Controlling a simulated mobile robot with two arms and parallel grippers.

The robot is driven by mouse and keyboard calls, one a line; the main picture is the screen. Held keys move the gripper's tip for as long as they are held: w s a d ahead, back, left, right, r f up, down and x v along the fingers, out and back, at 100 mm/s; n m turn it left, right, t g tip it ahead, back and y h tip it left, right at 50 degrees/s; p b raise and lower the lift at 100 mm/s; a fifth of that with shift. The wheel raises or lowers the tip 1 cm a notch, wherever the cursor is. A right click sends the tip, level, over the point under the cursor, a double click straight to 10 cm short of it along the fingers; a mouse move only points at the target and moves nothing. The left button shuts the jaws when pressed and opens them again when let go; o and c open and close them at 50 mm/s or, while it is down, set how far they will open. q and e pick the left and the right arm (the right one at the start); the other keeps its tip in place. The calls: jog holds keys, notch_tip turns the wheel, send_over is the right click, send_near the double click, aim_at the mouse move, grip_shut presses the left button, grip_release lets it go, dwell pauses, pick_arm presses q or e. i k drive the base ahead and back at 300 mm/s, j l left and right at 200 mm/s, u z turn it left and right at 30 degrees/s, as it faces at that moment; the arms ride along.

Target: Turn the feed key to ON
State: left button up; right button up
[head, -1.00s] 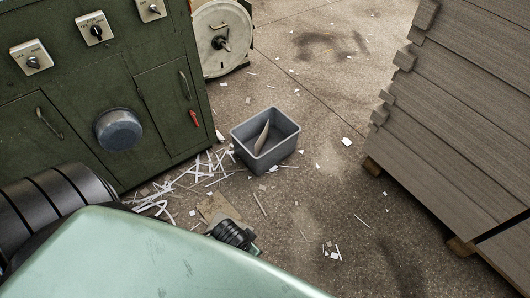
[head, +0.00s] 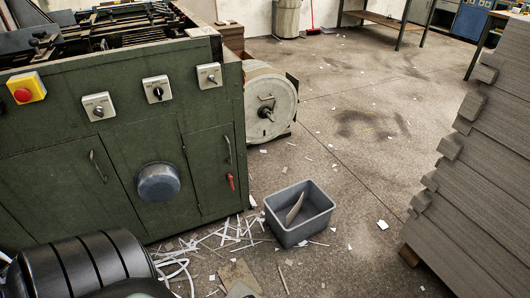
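A green machine (head: 105,160) stands on the left. Its front carries three rotary switches on pale plates: a left one (head: 99,107), a middle one (head: 157,89) with a dark plate centre, and a right one (head: 209,76). Their lettering is too small to read, so I cannot tell which is the feed key or how it is set. Neither of my grippers is in view. A black ribbed part of my own body fills the lower left corner, apart from the switches in the picture.
A red button on a yellow box (head: 26,88) sits left of the switches. A metal bowl shape (head: 158,182) protrudes from the machine's front. A grey bin (head: 299,213) stands among paper scraps. Stacked greyboard (head: 475,185) is at right; open floor lies between.

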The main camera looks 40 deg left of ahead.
aim_at(211, 78)
jog(key=u, duration=1.7)
